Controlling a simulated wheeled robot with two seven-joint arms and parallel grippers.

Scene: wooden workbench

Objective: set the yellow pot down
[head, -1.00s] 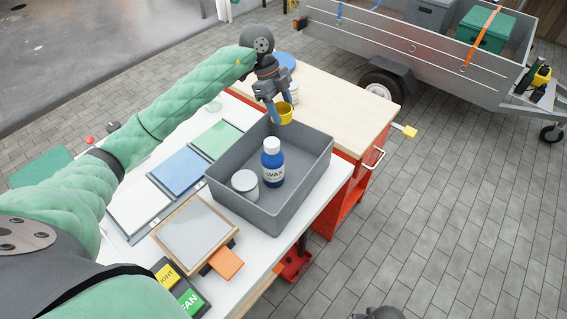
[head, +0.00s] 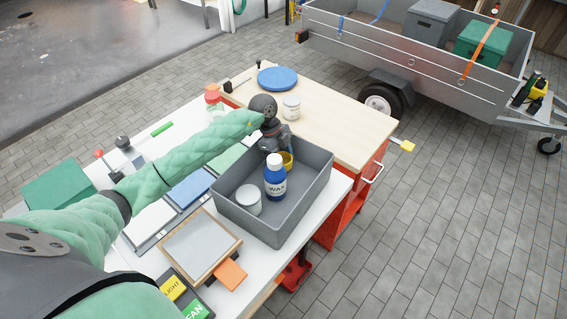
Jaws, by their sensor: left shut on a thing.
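The yellow pot (head: 287,161) is at the far end of the grey bin (head: 240,222), behind the blue WAX bottle (head: 275,181), which hides part of it. My left gripper (head: 281,152) is shut on the pot, reaching down over the bin's far side. The fingertips are mostly hidden by the wrist and bottle. Whether the pot touches the bin floor cannot be told. My right gripper is not in view.
A white jar (head: 248,203) stands in the bin beside the bottle. Behind the bin, a wooden-topped red cart (head: 335,117) carries another white jar (head: 291,108) and a blue disc (head: 277,79). A framed panel (head: 201,246) lies in front-left of the bin.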

